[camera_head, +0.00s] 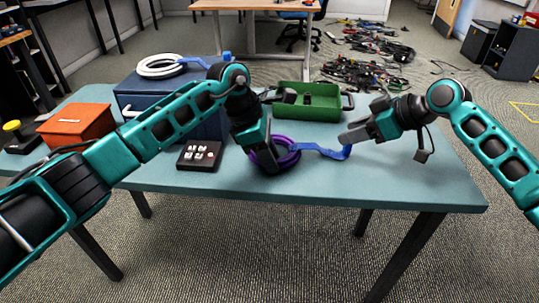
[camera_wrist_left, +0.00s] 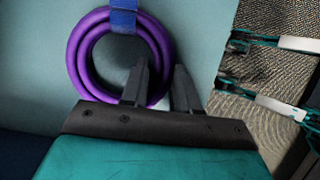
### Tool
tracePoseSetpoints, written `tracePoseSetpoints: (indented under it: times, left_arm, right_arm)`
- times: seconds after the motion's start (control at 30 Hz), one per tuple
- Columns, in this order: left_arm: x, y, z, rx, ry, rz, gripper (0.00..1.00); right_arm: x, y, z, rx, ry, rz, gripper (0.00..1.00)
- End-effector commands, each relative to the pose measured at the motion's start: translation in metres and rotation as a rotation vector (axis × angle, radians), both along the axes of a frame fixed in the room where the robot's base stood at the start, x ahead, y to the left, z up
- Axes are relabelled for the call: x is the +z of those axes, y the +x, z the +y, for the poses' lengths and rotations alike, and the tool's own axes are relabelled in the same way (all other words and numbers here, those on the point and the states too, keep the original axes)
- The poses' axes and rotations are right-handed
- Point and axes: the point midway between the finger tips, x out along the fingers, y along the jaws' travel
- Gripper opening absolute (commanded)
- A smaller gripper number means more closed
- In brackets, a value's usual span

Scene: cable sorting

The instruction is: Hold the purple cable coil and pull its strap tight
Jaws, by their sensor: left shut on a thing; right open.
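The purple cable coil (camera_head: 291,161) lies on the teal table near its front middle. It also shows in the left wrist view (camera_wrist_left: 80,72), with the blue strap (camera_wrist_left: 123,18) around its top. My left gripper (camera_head: 262,158) is shut on the coil's near side, and its fingers (camera_wrist_left: 163,78) straddle the ring in the wrist view. The strap's loose tail (camera_head: 322,152) runs right from the coil and bends up at its end. My right gripper (camera_head: 346,138) is open beside that end. I cannot tell whether it touches the strap.
A white coil (camera_head: 160,66) with a blue strap sits on a dark blue box (camera_head: 135,97) at the back left. A green tray (camera_head: 318,113) stands behind the coil. A black button panel (camera_head: 199,156) and an orange box (camera_head: 75,125) are left. The front right table is clear.

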Motion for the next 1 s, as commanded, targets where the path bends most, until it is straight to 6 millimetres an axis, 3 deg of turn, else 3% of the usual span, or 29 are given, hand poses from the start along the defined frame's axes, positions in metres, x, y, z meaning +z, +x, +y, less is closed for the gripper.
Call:
tracePoseSetpoints:
  times: [0.6,0.9,0.93,1.0]
  left_arm:
    - [0.0,0.0,-0.001,-0.001,-0.001,0.0,0.0]
    - [0.0,0.0,-0.001,-0.001,-0.001,0.0,0.0]
    - [0.0,0.0,-0.001,0.0,-0.001,0.001,0.3]
    - [0.0,0.0,-0.001,0.0,-0.001,0.001,0.37]
  right_arm:
    - [0.048,0.0,0.0,0.001,0.001,-0.003,0.47]
    - [0.051,0.0,0.0,0.001,0.0,-0.001,0.47]
    - [0.051,0.0,0.0,0.001,0.0,-0.001,0.47]
    - [0.051,0.0,0.0,0.001,0.0,-0.001,0.47]
